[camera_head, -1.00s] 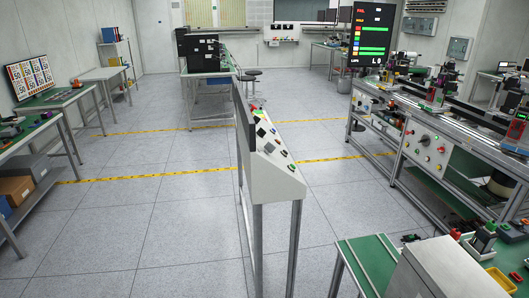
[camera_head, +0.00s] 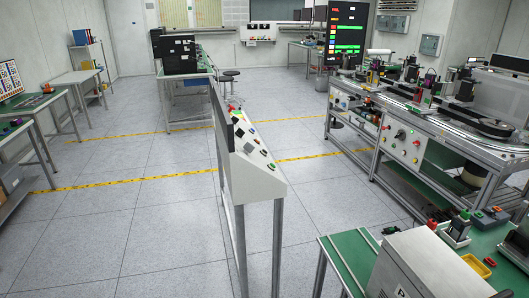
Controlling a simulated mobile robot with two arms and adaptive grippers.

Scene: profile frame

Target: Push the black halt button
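A slanted control console (camera_head: 252,180) stands on metal legs in the middle of the floor. Its sloped top carries several small controls, among them a red one (camera_head: 231,107) at the far end, a green one (camera_head: 271,167) near the front edge and dark ones between. They are too small to tell which is the black halt button. A second panel (camera_head: 402,140) with several buttons is on the front of the conveyor bench at right; its labels cannot be read. Neither of my grippers is in view.
A green-topped table (camera_head: 345,262) with a grey box (camera_head: 425,268) and a yellow tray (camera_head: 477,268) fills the lower right. The conveyor bench (camera_head: 440,128) runs along the right. Open floor (camera_head: 130,225) lies left of the console, crossed by yellow lines.

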